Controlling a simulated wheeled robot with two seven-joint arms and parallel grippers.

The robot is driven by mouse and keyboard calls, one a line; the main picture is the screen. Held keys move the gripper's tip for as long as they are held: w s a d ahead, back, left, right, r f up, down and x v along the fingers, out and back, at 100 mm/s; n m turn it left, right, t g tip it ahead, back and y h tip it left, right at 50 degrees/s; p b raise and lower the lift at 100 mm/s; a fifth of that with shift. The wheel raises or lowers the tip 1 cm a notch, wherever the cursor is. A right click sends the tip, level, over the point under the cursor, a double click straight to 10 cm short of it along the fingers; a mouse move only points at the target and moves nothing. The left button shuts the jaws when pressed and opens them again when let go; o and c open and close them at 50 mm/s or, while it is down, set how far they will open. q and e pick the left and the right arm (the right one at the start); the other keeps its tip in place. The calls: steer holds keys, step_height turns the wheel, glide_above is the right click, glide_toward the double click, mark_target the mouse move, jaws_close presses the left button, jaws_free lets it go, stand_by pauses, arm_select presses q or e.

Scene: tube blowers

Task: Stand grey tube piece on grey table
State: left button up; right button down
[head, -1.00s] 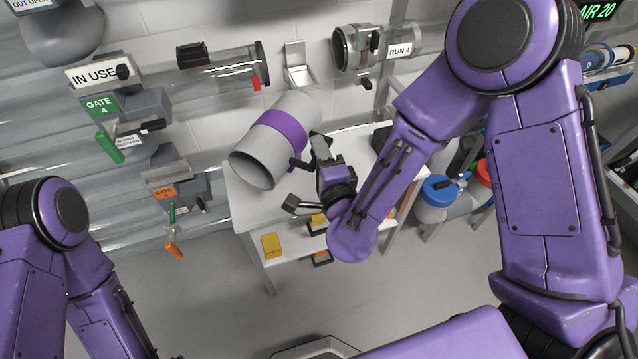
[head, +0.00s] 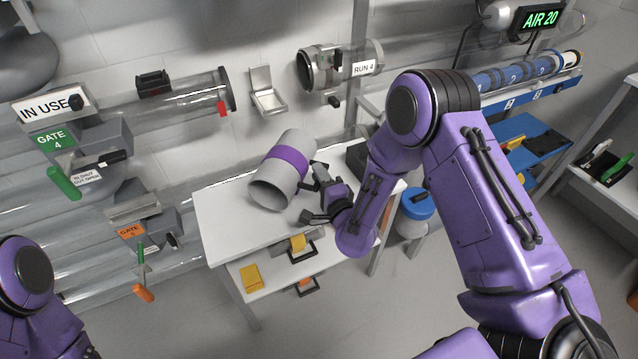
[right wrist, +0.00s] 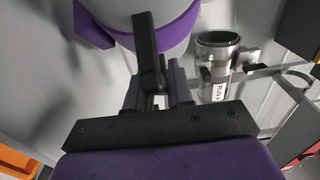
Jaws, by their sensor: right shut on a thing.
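The grey tube piece (head: 274,186) has a purple band around its middle. It is tilted, its open end facing down and left, above or at the grey table (head: 225,222) in the head view; I cannot tell whether it touches the top. My right gripper (head: 312,190) is at the right side of the piece and shut on it. The right wrist view shows the grey piece with its purple band (right wrist: 170,30) close ahead of the right gripper (right wrist: 160,85). My left arm shows at the lower left of the head view, but its gripper is out of view.
The table has drawers with yellow items (head: 251,278). A dark box (head: 357,160) stands at its back right. Clear pipes with gate levers (head: 64,180) are at left. A bracket (head: 267,92) and the RUN 4 pipe end (head: 318,68) are behind. The table's left top is bare.

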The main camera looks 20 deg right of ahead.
step_height(320, 180, down, 3)
steer(key=shift+a+r, duration=0.1)
steer(key=shift+r, duration=0.1)
steer(key=shift+f+b, duration=0.15)
steer(key=shift+b, duration=0.15)
steer(key=c, duration=1)
jaws_free()
